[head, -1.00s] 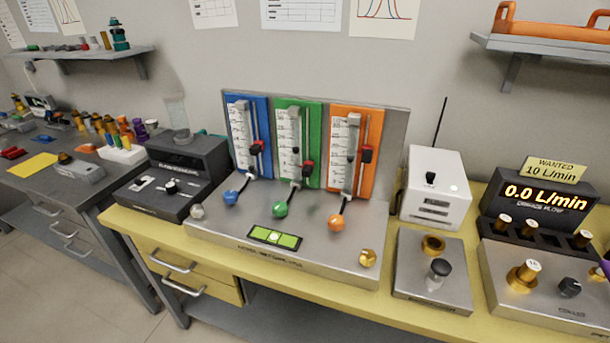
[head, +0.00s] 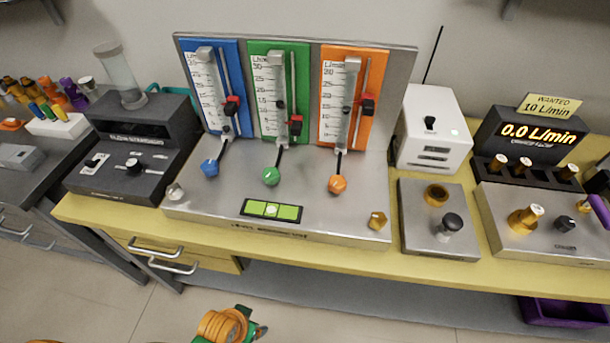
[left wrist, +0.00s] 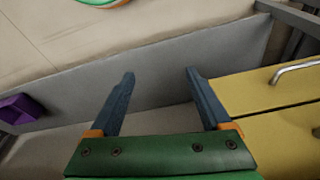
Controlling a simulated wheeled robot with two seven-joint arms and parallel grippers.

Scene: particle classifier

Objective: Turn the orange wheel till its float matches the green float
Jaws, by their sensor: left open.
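The orange wheel (head: 338,184) is a small orange knob on the sloped metal front of the flow stand, below the orange panel (head: 378,75). A dark float (head: 346,110) shows in the orange panel's tube. The green panel's tube holds a dark float (head: 280,104) at about a similar height in the picture; exact scale readings are too small to tell. The green wheel (head: 271,176) and blue wheel (head: 209,168) sit to the left. My left gripper (left wrist: 160,73) is open and empty, with floor and the bench's underside behind it. My right gripper is not in view.
A green level (head: 271,210) and brass knob (head: 377,220) are on the stand's front. A dark device (head: 130,150) stands left, a white box (head: 432,128) right. A display (head: 535,132) reads 0.0 L/min under a note reading WANTED 10 L/min. A purple bin (head: 565,312) is below.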

